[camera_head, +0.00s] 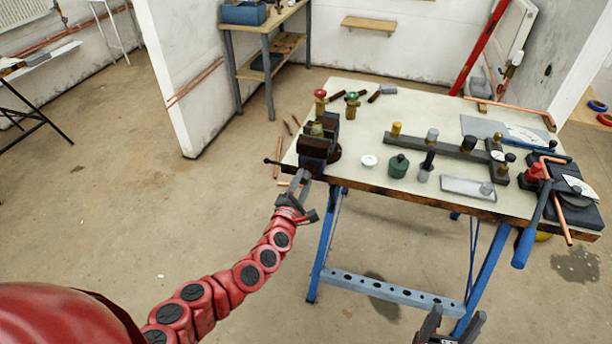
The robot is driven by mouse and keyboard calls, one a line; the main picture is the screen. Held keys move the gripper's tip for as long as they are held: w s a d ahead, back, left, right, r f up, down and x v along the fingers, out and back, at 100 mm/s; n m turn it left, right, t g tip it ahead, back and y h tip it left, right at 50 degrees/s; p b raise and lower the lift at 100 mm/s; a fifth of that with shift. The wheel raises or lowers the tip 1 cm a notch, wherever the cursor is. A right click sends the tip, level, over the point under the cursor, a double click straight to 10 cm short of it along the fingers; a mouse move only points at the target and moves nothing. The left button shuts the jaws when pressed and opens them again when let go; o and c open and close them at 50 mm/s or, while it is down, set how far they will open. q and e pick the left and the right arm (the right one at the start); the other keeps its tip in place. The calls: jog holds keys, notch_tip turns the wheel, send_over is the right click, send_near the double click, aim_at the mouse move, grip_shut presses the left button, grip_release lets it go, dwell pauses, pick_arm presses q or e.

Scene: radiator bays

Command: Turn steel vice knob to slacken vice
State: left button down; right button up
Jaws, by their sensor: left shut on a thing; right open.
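The dark vice (318,147) is mounted at the left front corner of the workbench (420,110). A thin dark bar with a small round end (268,161) sticks out to the left at the vice's front. My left gripper (301,182) reaches up to the front of the vice and is shut there on the steel vice knob, which its fingers mostly hide. A small brassy piece shows at the vice's jaws; I cannot tell how tightly it sits. My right gripper (452,320) is open and empty, low at the bottom edge in front of the bench.
Red-topped and green-topped valves (320,102) stand behind the vice. A white ring (369,161) and a green bottle-like piece (399,166) lie to its right. A long dark bar (440,143) with several fittings crosses the bench. A blue-handled pipe bender (535,220) overhangs the right edge.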

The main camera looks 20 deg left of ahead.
pick_arm(q)
jog(key=n+b, duration=0.1)
jog(key=n, duration=0.5)
jog(key=n+b, duration=0.2)
jog(key=n, duration=0.3)
jog(key=shift+a+f+n, duration=0.1)
jog(key=shift+a+n, duration=0.1)
jog(key=shift+n, duration=0.2)
jog(key=n, duration=0.3)
jog(key=shift+n+b, duration=0.3)
jog(key=shift+b, duration=0.05)
jog(key=n, duration=0.4)
jog(key=shift+r, duration=0.2)
jog(key=n, duration=0.3)
jog(key=n+p, duration=0.1)
jog(key=n, duration=0.4)
jog(key=shift+r+n, duration=0.1)
jog(key=shift+n, duration=0.3)
jog(key=shift+d+n, duration=0.1)
jog(key=shift+n, duration=1.1)
jog(key=c, duration=0.9)
grip_release()
jog(key=shift+o, duration=1.1)
jog(key=shift+d+f, duration=0.1)
jog(key=shift+f, duration=0.1)
